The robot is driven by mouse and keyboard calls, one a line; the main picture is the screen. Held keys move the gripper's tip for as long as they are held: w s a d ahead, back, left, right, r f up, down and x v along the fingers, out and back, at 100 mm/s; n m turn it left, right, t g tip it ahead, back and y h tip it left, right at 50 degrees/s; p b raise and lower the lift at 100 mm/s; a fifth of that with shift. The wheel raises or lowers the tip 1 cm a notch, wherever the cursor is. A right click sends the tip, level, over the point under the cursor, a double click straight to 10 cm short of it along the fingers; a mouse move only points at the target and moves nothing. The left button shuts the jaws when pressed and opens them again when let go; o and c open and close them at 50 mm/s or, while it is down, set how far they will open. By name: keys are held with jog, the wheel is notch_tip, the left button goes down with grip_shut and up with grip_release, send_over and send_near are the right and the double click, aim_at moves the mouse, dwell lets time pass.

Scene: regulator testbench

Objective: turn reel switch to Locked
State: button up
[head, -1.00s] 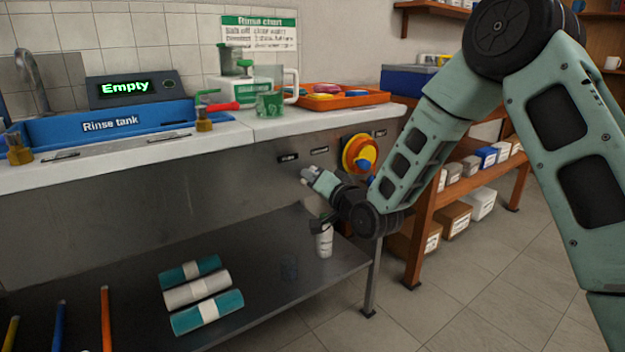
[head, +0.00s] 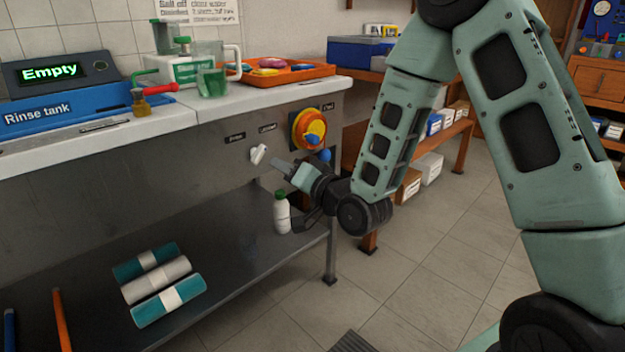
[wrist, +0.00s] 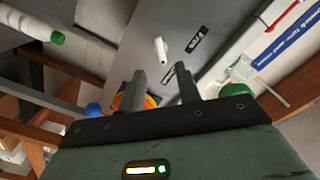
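The switch is a small white lever (head: 258,154) on the grey bench front, below two small black labels (head: 267,128) too blurred to read surely. Its handle is tilted; I cannot tell which label it points at. It also shows in the wrist view as a white stub (wrist: 161,48), beyond and between my fingertips. My gripper (head: 281,168) is just right of the lever and slightly lower, apart from it. In the wrist view its two dark fingers (wrist: 160,72) are spread with nothing between them.
A white bottle (head: 282,212) stands on the lower shelf under my gripper. An orange tray (head: 318,71) is on the bench top.

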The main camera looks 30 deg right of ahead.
jog(key=p+v, duration=0.8)
jog(key=p, duration=0.3)
jog(key=shift+s+p, duration=0.35)
jog(key=shift+r, duration=0.1)
jog(key=s+a+n+g, duration=0.3)
jog(key=a+n+g, duration=0.55)
jog(key=a, duration=0.25)
jog(key=s+r+n+g+h, duration=0.25)
jog(key=s+r+g, duration=0.2)
jog(key=s, duration=0.65)
jog(key=s+r+n+g+h, duration=0.25)
jog(key=s+r+g, duration=0.2)
jog(key=s, duration=0.75)
notch_tip(320, 180, up, 21)
jog(key=p, duration=2)
jog(key=shift+a, duration=0.2)
